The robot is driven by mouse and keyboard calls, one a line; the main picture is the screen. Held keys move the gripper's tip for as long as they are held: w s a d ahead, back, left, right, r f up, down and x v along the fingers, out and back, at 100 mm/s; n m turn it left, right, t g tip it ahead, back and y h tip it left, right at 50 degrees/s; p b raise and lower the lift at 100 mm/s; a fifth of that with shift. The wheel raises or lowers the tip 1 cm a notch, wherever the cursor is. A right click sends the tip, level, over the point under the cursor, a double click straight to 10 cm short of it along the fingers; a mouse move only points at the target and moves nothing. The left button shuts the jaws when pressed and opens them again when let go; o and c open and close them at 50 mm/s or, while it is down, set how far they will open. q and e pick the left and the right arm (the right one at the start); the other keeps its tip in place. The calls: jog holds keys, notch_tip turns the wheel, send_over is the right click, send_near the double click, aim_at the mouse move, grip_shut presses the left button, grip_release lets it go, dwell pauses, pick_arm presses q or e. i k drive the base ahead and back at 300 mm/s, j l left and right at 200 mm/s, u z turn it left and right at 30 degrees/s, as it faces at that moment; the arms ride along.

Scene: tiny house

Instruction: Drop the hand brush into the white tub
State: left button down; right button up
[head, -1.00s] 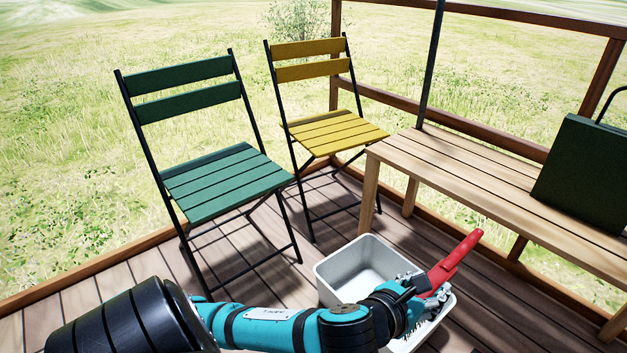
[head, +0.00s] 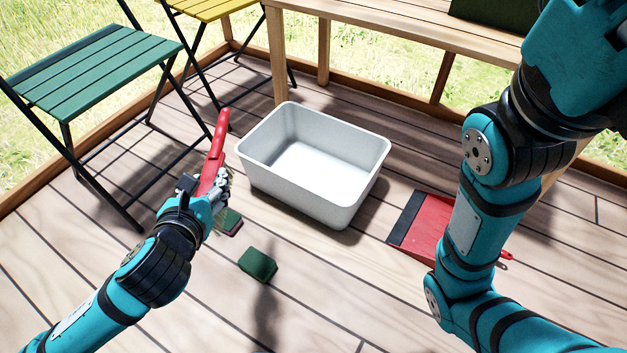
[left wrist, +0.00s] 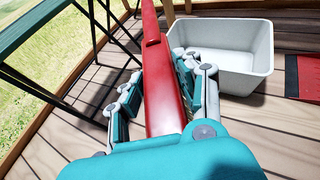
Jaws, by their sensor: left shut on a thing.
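The hand brush (head: 215,150) has a red handle and is in my left gripper (head: 217,185), which is shut on it, to the left of the tub. The handle also shows between the fingers in the left wrist view (left wrist: 160,85); the bristles are mostly hidden. The white tub (head: 350,190) stands on the deck and looks empty; it shows at upper right in the left wrist view (left wrist: 245,75). My right arm comes in at the right of the head view, but its gripper is out of the picture.
A red dustpan (head: 425,225) lies right of the tub, partly behind my right arm. A green chair (head: 95,75) stands left, a wooden bench (head: 400,27) behind.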

aim_at(295, 167)
jog(key=i+l, duration=0.1)
jog(key=l, duration=0.25)
jog(key=i+l+u, duration=0.15)
jog(key=l, duration=0.55)
jog(key=i+l+u, duration=0.1)
jog(key=l, duration=0.25)
jog(key=i, duration=0.05)
